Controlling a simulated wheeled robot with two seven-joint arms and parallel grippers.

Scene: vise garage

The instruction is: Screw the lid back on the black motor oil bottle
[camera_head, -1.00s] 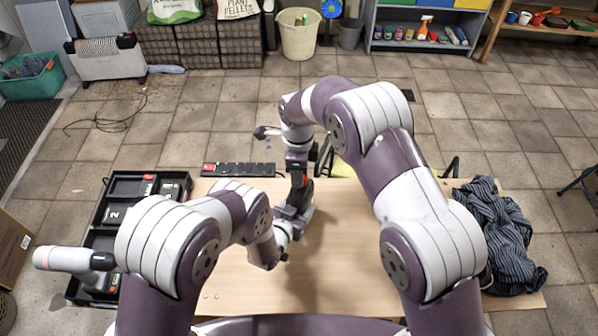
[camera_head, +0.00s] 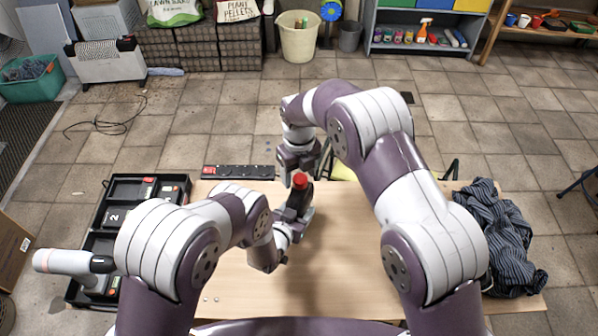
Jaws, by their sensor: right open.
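The black motor oil bottle (camera_head: 304,194) stands near the far middle of the table, with a red lid (camera_head: 300,180) on its top. I cannot tell how far the lid is screwed on. My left gripper (camera_head: 293,213) is around the bottle's lower part and appears shut on it, hiding much of it. My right gripper (camera_head: 300,172) points down just above and around the lid. It is open. Its far finger is partly hidden.
A black organizer tray (camera_head: 98,215) lies at the table's left, with a black power strip (camera_head: 238,172) at the far edge. A striped dark cloth (camera_head: 497,235) lies at the right. The wooden table (camera_head: 345,265) is clear in the front middle.

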